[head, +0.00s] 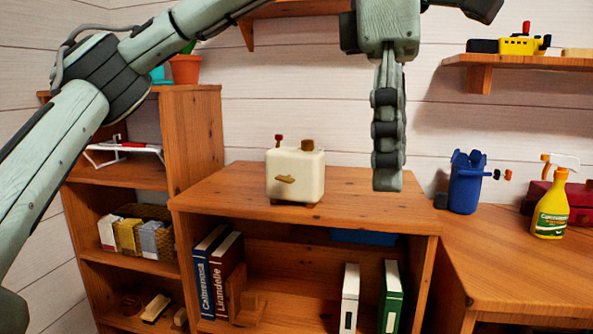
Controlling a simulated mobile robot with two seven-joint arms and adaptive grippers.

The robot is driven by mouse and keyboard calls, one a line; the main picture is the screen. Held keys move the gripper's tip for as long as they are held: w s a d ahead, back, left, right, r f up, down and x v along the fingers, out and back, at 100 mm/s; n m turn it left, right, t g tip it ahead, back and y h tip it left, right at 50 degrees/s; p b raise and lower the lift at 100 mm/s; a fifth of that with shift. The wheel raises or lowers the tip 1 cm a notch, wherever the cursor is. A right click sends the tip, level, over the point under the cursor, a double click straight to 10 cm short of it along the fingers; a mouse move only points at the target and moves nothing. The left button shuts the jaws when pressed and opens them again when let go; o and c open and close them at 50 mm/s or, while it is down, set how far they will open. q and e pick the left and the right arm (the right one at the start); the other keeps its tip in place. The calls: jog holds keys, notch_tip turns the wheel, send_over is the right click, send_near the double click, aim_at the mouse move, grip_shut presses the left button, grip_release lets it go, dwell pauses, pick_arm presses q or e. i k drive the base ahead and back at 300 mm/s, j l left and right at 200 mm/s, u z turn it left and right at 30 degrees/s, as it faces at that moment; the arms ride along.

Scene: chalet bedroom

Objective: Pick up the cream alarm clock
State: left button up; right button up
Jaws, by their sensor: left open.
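The cream alarm clock (296,176) stands upright on the wooden cabinet top (345,195) near the middle of the head view. It is a boxy cream body with a red knob and a brown knob on top and a tan piece on its front. My left gripper (387,182) points down to the right of the clock, seen edge-on with its fingers overlapping. It is open and apart from the clock, with nothing seen between the fingers. My right gripper is out of view.
Books (218,272) and binders (389,297) stand in the cabinet below. A blue container (466,183) and a yellow spray bottle (551,208) stand on the right. A wall shelf (520,61) is at the upper right. The cabinet top around the clock is clear.

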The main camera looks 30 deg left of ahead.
aim_at(306, 168)
jog(key=i+j, duration=0.95)
jog(key=j, duration=0.2)
